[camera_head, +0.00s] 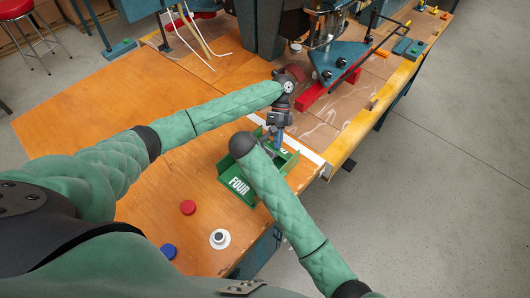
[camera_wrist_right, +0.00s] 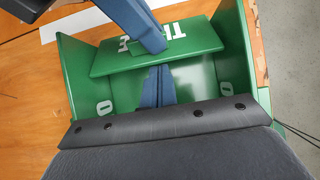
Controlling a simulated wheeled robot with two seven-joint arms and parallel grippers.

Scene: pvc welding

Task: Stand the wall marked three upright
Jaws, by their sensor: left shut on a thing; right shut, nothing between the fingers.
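The green wall marked three (camera_wrist_right: 205,38) shows in the right wrist view, between two green side walls at the far side of the box. It looks tilted, and its lettering is partly covered. My left gripper (camera_wrist_right: 150,42) is shut on its middle. In the head view the left gripper (camera_head: 277,141) reaches down to the box from above. The near wall marked FOUR (camera_head: 239,186) faces the front left. My right gripper (camera_wrist_right: 161,86) is shut and empty over the box floor, on the near side of wall three; my right arm hides it in the head view.
The box stands near the right edge of the orange table (camera_head: 100,125). A red cap (camera_head: 188,207), a blue cap (camera_head: 168,251) and a white-rimmed round part (camera_head: 220,238) lie in front. A machine with a blue plate (camera_head: 340,60) and a red bar (camera_head: 325,95) stands behind.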

